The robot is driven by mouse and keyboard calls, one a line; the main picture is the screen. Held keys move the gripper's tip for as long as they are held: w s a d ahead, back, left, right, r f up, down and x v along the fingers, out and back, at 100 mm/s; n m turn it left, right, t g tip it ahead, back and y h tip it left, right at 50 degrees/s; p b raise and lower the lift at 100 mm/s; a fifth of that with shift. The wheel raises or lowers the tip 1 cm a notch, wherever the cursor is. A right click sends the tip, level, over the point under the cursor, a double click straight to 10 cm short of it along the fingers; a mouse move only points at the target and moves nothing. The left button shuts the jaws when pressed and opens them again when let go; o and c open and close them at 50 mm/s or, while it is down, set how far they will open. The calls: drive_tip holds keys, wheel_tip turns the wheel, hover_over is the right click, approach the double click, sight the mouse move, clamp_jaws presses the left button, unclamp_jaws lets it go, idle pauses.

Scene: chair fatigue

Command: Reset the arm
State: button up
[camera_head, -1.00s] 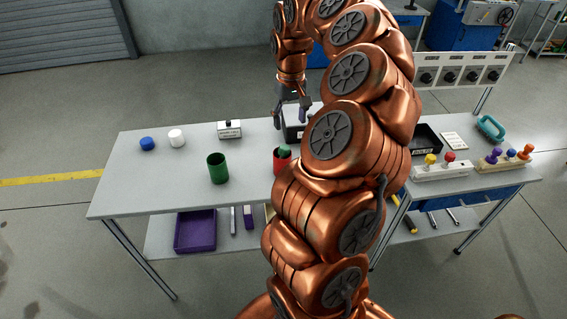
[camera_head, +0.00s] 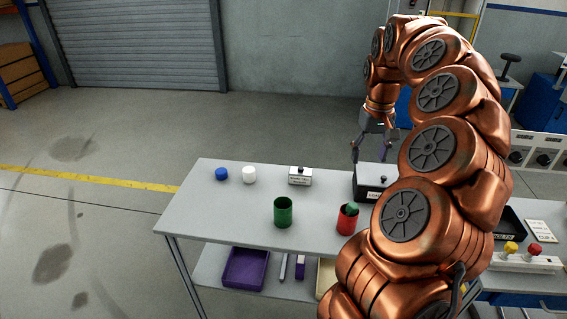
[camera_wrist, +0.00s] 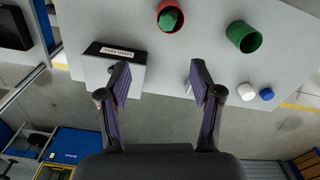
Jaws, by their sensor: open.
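My copper-coloured arm fills the right of the head view and curves up and over the table. My gripper (camera_head: 371,150) points down above the far edge of the table, its fingers apart with nothing between them. In the wrist view the gripper (camera_wrist: 160,83) is open, with the grey table (camera_wrist: 200,65) beyond the fingertips. A black labelled box (camera_wrist: 113,58) sits close to the left finger. A red cup (camera_wrist: 176,18) with a green object in it and an empty-looking green cup (camera_wrist: 243,37) stand on the table, apart from the gripper.
A purple tray (camera_head: 246,268) lies on the lower shelf. A white block with coloured knobs (camera_head: 530,262) is at right. Open floor lies left of the table.

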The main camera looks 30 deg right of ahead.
drive_tip(key=shift+a, duration=0.1)
drive_tip(key=s+a+r+n, duration=0.1)
drive_tip(key=s+a+n, duration=0.1)
drive_tip(key=a, duration=0.9)
drive_tip(key=s+a+r+n, duration=0.1)
drive_tip(key=s+a+n, duration=0.1)
drive_tip(key=a, duration=0.8)
drive_tip(key=s+a+f+g, duration=0.1)
drive_tip(key=s+a+f, duration=0.3)
drive_tip(key=s, duration=0.6)
drive_tip(key=s+a+f, duration=0.5)
drive_tip(key=s+a, duration=0.2)
drive_tip(key=s, duration=0.2)
drive_tip(key=shift+s+a+f+g, duration=0.15)
drive_tip(key=shift+s+f+g, duration=0.1)
drive_tip(key=shift+s+g, duration=0.15)
